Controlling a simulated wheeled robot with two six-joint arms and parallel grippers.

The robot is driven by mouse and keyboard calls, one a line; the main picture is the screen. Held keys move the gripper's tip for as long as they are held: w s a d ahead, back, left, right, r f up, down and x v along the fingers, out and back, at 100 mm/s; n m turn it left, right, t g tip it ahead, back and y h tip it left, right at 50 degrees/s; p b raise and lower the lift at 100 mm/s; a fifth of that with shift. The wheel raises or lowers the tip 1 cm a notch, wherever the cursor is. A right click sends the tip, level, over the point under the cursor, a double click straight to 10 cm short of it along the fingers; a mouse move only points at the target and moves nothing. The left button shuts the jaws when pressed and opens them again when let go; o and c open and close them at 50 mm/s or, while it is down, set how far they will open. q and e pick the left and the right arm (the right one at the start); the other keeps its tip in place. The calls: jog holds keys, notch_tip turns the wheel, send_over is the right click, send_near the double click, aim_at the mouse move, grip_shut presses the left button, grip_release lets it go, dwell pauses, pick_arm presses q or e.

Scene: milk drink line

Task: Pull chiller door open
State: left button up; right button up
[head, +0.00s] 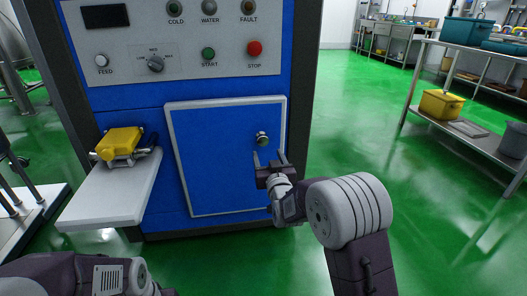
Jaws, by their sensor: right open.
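The blue chiller door (215,165) with a grey frame is in the lower front of the blue machine and looks closed. A small round metal knob (262,139) sits near its upper right side. My right gripper (269,157) is open just below the knob, in front of the door, with its two fingers pointing up toward it. The fingers look apart from the knob, and nothing is between them. Part of my left arm shows at the bottom left, but its gripper fingers are not visible.
A control panel (130,42) with buttons is above the door. A white shelf (105,200) holding a yellow device (121,141) juts out left of the door. A metal rack (465,138) stands at the right. The green floor (350,130) between machine and rack is clear.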

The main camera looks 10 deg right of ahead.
aim_at(263, 142)
jog(key=w+p, duration=0.2)
jog(key=w+r+p, duration=0.1)
jog(key=w+p, duration=0.1)
jog(key=shift+w, duration=0.25)
jog(key=w, duration=0.2)
jog(key=w+f, duration=0.1)
jog(key=shift+w+f, duration=0.1)
jog(key=shift+w, duration=0.25)
jog(key=shift+w+b, duration=0.3)
grip_shut()
